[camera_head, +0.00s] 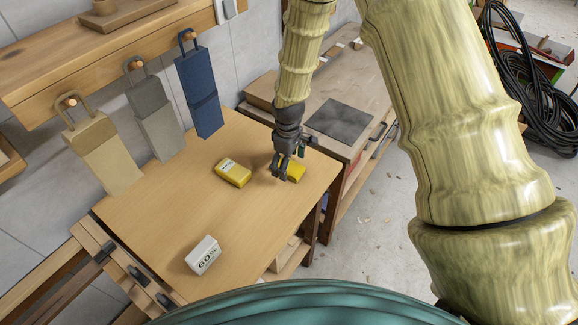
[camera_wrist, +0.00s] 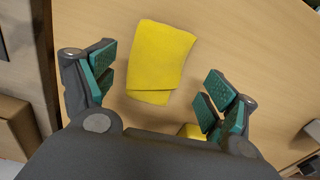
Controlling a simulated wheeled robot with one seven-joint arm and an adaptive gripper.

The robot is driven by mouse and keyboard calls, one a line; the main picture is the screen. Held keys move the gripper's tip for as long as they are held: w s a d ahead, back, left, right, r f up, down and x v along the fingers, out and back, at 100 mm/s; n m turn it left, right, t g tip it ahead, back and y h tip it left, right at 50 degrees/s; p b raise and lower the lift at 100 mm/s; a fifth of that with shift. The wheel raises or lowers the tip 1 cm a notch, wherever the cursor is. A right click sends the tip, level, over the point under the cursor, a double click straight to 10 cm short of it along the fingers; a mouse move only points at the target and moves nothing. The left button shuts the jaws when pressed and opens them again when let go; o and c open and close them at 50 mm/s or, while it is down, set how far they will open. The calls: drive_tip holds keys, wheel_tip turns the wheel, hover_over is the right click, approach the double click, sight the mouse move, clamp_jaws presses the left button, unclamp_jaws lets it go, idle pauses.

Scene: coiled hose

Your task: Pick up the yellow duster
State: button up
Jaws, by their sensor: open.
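The yellow duster (camera_wrist: 162,55) is a flat, folded cloth on the wooden tabletop. In the wrist view it lies ahead of and partly between the fingers, nearer the left one. In the head view the duster (camera_head: 294,171) shows beside and partly behind the fingers, near the table's right end. My gripper (camera_head: 283,174) is over the table, pointing down. It is open and empty, with its green-padded fingers spread wide in the wrist view (camera_wrist: 160,91). I cannot tell the exact height of the fingertips above the table.
A yellow labelled block (camera_head: 233,172) lies left of my gripper. A white block marked 60 (camera_head: 203,254) is near the front edge. Beige (camera_head: 103,152), grey (camera_head: 155,115) and blue (camera_head: 199,92) cloths hang from pegs behind. A workbench (camera_head: 352,89) stands beyond the table's right end.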

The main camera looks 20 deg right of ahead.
drive_tip(key=shift+w+f, duration=0.35)
drive_tip(key=shift+f, duration=0.2)
drive_tip(key=shift+w+f, duration=0.3)
drive_tip(key=shift+f, duration=0.25)
drive_tip(key=shift+s+r, duration=0.25)
drive_tip(key=shift+s, duration=0.1)
drive_tip(key=shift+c, duration=1)
drive_tip(key=shift+w+f, duration=0.15)
drive_tip(key=shift+w, duration=0.05)
drive_tip(key=c, duration=0.8)
drive_tip(key=shift+s, duration=0.15)
drive_tip(key=shift+r, duration=0.2)
drive_tip(key=shift+r+b, duration=0.7)
drive_tip(key=shift+r, duration=0.25)
drive_tip(key=s+a+r+b, duration=0.1)
drive_tip(key=s+b, duration=0.1)
drive_tip(key=s, duration=0.3)
drive_tip(key=s+a+r+b, duration=0.1)
drive_tip(key=s, duration=0.4)
drive_tip(key=s+r+b, duration=0.1)
drive_tip(key=s+b, duration=0.1)
drive_tip(key=s, duration=0.3)
drive_tip(key=shift+s+a+b, duration=0.3)
drive_tip(key=shift+a, duration=0.1)
